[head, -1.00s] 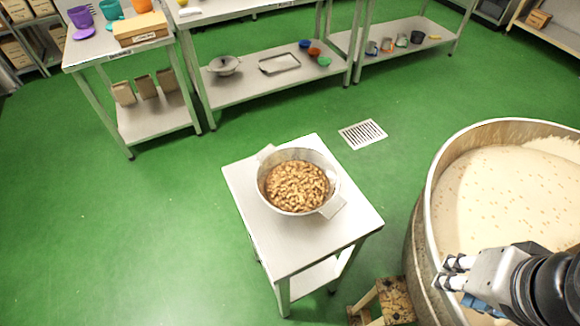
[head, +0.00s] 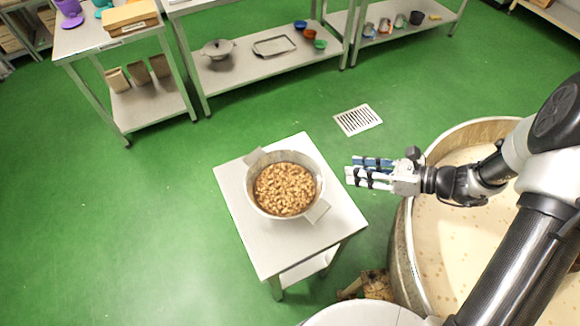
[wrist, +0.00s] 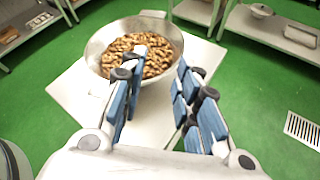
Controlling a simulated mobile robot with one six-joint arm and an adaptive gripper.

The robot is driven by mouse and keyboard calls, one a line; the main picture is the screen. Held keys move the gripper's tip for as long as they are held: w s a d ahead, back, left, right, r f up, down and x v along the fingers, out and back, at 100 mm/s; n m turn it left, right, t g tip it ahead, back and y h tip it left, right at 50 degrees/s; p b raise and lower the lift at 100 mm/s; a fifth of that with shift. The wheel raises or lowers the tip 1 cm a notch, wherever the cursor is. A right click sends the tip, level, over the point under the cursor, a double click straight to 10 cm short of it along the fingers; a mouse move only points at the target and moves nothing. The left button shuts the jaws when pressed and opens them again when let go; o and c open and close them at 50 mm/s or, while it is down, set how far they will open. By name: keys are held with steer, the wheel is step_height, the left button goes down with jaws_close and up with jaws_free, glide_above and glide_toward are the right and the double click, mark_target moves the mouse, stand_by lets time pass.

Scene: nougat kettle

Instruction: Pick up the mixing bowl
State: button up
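The mixing bowl (head: 251,199) is a grey metal bowl with two flat handles, filled with brown nuts (head: 284,189). It stands upright on a small steel table (head: 290,250). One handle (head: 317,211) points to the lower right and the other (head: 254,156) to the upper left. My gripper (head: 350,172) is to the right of the bowl, apart from it, with its fingers pointing left towards it. In the wrist view the bowl (wrist: 97,45) is beyond the blue-padded fingers of my gripper (wrist: 160,75), which are spread with nothing between them.
A large round kettle (head: 405,235) of pale nougat stands at the right, under my arm. A wooden stool (head: 372,285) is beside it, partly hidden. Steel shelf tables (head: 230,85) line the back. Green floor with a drain grate (head: 358,119) lies open between.

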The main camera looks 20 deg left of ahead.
step_height(320, 180, down, 5)
steer(key=w+m+t, duration=0.2)
steer(key=m, duration=0.2)
steer(key=b, duration=0.2)
glide_toward(302, 158)
steer(key=shift+w+a+f+y, duration=0.15)
steer(key=shift+a+f+y, duration=0.05)
steer(key=shift+a+f, duration=0.25)
steer(key=shift+w+a+f+y, duration=0.15)
steer(key=shift+a+f+y, duration=0.05)
steer(key=shift+a+f, duration=0.25)
steer(key=b+x, duration=0.2)
steer(key=x, duration=0.3)
steer(key=shift+s+a, duration=0.1)
steer(key=shift+a, duration=0.35)
steer(key=shift+c, duration=0.2)
jaws_close()
steer(key=shift+r, duration=0.1)
